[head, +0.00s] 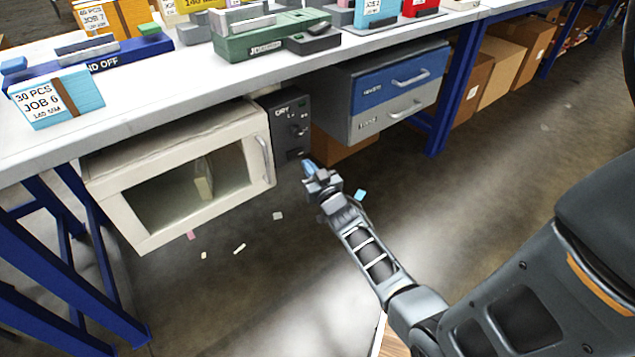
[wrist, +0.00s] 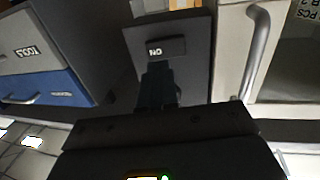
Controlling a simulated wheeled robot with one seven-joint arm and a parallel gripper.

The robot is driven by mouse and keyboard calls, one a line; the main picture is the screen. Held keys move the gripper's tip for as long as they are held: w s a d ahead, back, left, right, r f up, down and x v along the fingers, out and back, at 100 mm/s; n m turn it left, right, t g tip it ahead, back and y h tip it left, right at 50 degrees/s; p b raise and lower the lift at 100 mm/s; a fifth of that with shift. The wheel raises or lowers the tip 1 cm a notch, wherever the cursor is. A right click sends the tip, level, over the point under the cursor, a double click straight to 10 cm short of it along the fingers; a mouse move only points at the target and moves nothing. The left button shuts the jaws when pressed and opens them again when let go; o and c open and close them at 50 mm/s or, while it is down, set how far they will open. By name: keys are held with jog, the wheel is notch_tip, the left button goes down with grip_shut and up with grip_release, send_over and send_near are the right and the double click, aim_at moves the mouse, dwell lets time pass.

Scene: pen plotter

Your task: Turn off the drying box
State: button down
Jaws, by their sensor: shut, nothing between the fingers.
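The drying box (head: 130,178) is a cream cabinet with a glass door, hung under the bench at the left in the head view; its door is closed. Its dark control panel (head: 277,128) is on its right side, marked DRY, with a knob (head: 298,130) and a small dark switch (head: 293,154) low down. In the wrist view, seen upside down, a dark switch (wrist: 165,47) bears the word ON. My gripper (head: 309,168) is shut and empty, just in front of the panel's lower edge. Its fingers (wrist: 157,85) point at the switch; whether they touch it I cannot tell.
The door handle (wrist: 262,50) is close beside the panel. A blue and grey drawer unit (head: 385,95) hangs to the right under the bench. Blue bench legs (head: 445,115) stand beyond it. The floor in front is mostly clear, with paper scraps.

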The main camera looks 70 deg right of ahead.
aim_at(299, 153)
jog(key=b+x, duration=0.1)
jog(key=x, duration=0.2)
jog(key=shift+w+d, duration=0.25)
jog(key=shift+d, duration=0.1)
jog(key=shift+w, duration=0.1)
jog(key=shift+d, duration=0.1)
